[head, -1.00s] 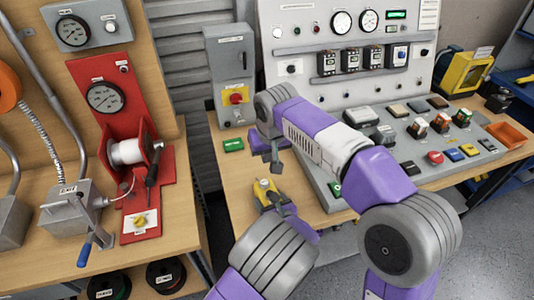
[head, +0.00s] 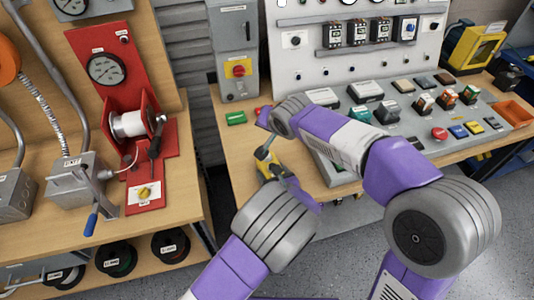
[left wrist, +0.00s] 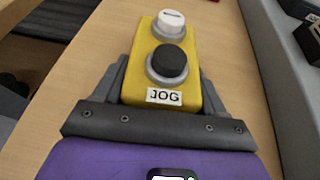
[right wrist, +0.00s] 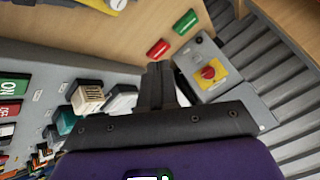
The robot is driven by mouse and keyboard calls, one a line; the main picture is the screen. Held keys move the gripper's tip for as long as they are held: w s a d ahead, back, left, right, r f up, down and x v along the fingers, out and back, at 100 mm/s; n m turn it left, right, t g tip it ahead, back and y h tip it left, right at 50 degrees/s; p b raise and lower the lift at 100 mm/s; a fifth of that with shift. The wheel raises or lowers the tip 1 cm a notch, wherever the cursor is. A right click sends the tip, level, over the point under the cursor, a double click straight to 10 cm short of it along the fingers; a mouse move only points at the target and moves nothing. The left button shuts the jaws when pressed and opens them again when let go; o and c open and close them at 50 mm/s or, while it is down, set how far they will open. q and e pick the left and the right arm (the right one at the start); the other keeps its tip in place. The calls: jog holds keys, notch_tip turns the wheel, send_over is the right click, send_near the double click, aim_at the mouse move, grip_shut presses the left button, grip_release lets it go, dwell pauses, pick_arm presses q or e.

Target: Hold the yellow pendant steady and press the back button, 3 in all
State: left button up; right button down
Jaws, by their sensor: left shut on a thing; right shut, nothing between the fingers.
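The yellow pendant (head: 266,174) is beside the table's front left edge in the head view. In the left wrist view the pendant (left wrist: 187,75) has a black button (left wrist: 167,62) near its JOG label and a white button (left wrist: 172,20) farther off. My left gripper (head: 280,183) is shut on the pendant's near end; its fingers (left wrist: 160,88) flank both sides. My right gripper (head: 262,154) is shut and empty, close to the pendant's far end. No contact with a button shows. In the right wrist view its fingers (right wrist: 161,85) are together, with part of the pendant (right wrist: 88,4) at the top edge.
A sloped grey button console (head: 420,140) and a tall panel stand right of the pendant. A bench with a red spool stand (head: 130,125) is at left.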

aim_at(269, 157)
jog(key=shift+a+f+m+t+y, duration=0.1)
jog(key=shift+a+m+t+y, duration=0.15)
jog(key=shift+m, duration=0.25)
jog(key=shift+s+d+f, duration=0.1)
jog(key=shift+f, duration=4.3)
jog(key=shift+f, duration=0.15)
jog(key=shift+f, duration=0.3)
